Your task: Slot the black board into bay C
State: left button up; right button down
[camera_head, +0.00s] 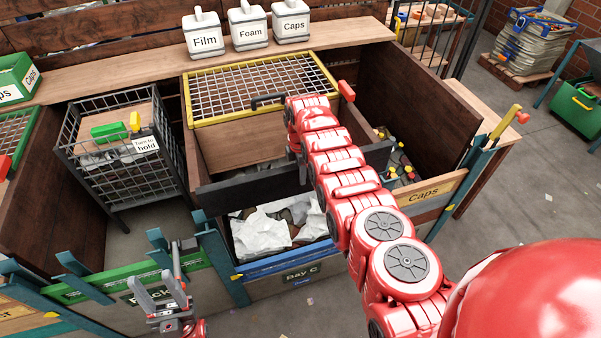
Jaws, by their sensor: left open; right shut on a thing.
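My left gripper (163,296) is open and empty, low in front of the green board of the neighbouring bay (100,290).
White sheets (262,232) lie inside bay C. A yellow-rimmed mesh screen (255,88) stands behind. A wire cage (120,150) is at the left. A wooden "Caps" board (432,193) closes the right bay. Labelled jars (205,35) stand on the back shelf.

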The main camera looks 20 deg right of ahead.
notch_tip(320, 180, down, 43)
jog(key=b, duration=4.3)
jog(key=shift+f, duration=0.1)
jog(key=shift+f+b, duration=0.55)
jog(key=shift+b, duration=0.25)
jog(key=c, duration=0.5)
grip_release()
notch_tip(320, 180, up, 17)
jog(key=p, duration=0.5)
jog(key=shift+r, duration=0.15)
